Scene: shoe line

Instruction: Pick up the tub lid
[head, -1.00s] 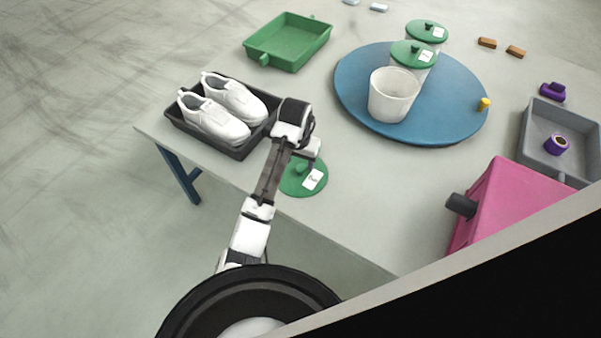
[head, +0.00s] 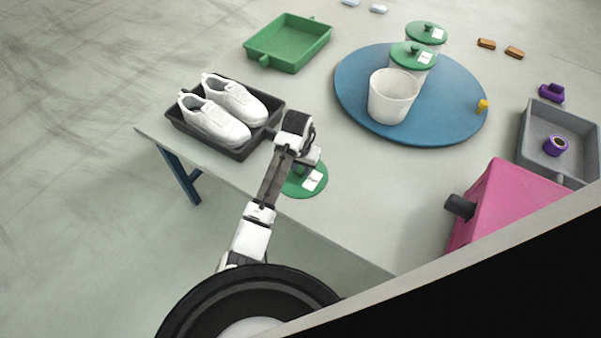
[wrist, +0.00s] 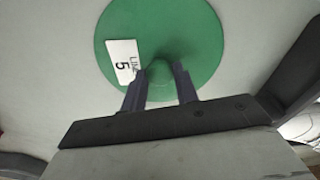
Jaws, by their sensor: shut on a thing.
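The tub lid (head: 306,186) is a round green disc with a knob and a white label, flat at the table's front edge. It fills the upper middle of the wrist view (wrist: 195,40), where its label shows a 5. My gripper (wrist: 160,75) is over the lid with a finger on each side of the knob, shut on it. In the head view my gripper (head: 304,163) partly covers the lid and hides the knob. I cannot tell any gap between lid and table.
A black tray (head: 240,153) with white shoes stands left of my gripper. A blue round board (head: 440,135) bears an open white tub (head: 391,98) and two green-lidded tubs. A pink box (head: 510,205) stands at right. The table between is clear.

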